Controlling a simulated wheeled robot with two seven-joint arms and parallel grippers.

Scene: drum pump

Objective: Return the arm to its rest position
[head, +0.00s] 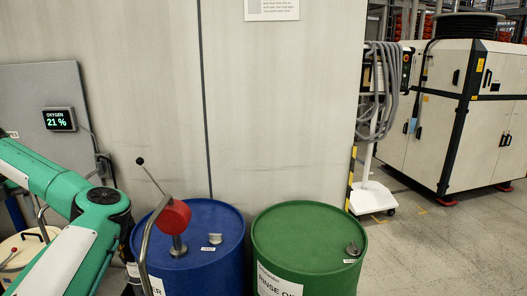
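My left arm, in green and white, comes in from the left in the head view and bends at a dark joint before running out at the bottom left. Its gripper is outside the picture. My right arm and gripper are not visible. A red pump (174,216) stands on top of the blue drum (212,269). A thin lever with a black knob (140,161) rises up and left from the pump. A curved grey pipe (146,250) runs down in front of the blue drum.
A green drum (304,233) labelled "RINSE OIL" stands right of the blue one. An oxygen display (59,119) reads 21 %. A pale container (22,253) is partly hidden behind my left arm. A hose stand (377,130) and large machine (460,115) stand at right; floor before them is clear.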

